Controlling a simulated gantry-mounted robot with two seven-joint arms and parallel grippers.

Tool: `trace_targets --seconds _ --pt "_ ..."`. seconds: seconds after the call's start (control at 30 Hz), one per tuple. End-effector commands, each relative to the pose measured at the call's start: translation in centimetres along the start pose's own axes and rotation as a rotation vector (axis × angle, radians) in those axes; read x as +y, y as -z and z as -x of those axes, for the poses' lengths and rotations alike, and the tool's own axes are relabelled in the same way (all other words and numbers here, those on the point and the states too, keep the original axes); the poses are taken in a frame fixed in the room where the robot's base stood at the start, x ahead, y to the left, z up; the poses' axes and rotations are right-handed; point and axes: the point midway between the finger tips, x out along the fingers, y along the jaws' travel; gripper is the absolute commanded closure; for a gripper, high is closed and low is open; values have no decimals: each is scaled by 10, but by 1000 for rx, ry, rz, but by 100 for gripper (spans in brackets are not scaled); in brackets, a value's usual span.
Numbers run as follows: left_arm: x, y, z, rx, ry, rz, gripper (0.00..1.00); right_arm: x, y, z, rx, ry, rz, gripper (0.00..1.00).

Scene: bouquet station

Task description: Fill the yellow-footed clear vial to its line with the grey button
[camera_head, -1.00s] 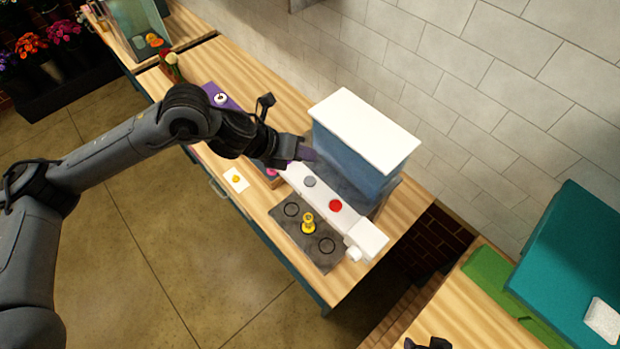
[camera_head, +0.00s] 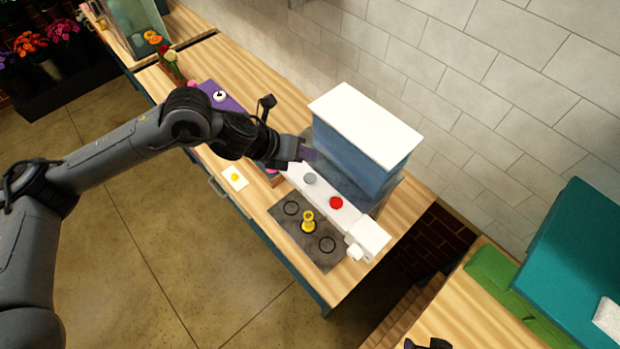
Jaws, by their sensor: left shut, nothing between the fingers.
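The yellow-footed vial (camera_head: 308,223) stands upright on the dark mat (camera_head: 318,255), between two black rings; its fill level is too small to tell. The grey button (camera_head: 310,179) sits on the white strip in front of the blue-and-white dispenser (camera_head: 362,142). A red button (camera_head: 336,203) is on the same strip, to its right. My left gripper (camera_head: 311,155) is shut and empty, a little above and behind the grey button, apart from it in the picture. Only a small dark piece shows at the bottom edge, and I cannot tell whether it is my right gripper.
A white card with a yellow spot (camera_head: 235,178) lies on the counter left of the mat. A purple board (camera_head: 222,97) and red flowers (camera_head: 167,54) stand further back. A teal box (camera_head: 575,265) and green mat (camera_head: 490,268) are on the separate right counter.

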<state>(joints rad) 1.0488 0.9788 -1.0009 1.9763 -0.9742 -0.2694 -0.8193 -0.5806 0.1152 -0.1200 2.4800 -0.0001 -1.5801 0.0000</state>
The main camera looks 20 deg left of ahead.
Motion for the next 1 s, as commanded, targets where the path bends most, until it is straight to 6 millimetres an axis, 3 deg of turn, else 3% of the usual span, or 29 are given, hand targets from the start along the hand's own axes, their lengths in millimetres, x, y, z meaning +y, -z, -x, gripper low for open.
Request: trace_targets --seconds 0.43,1.0 --pt "28 28 -38 0 -1 2 100 -1 -13 -40 0 0 0 38" --pt "30 30 -41 0 0 1 100 1 -14 -44 -1 -7 9 38"
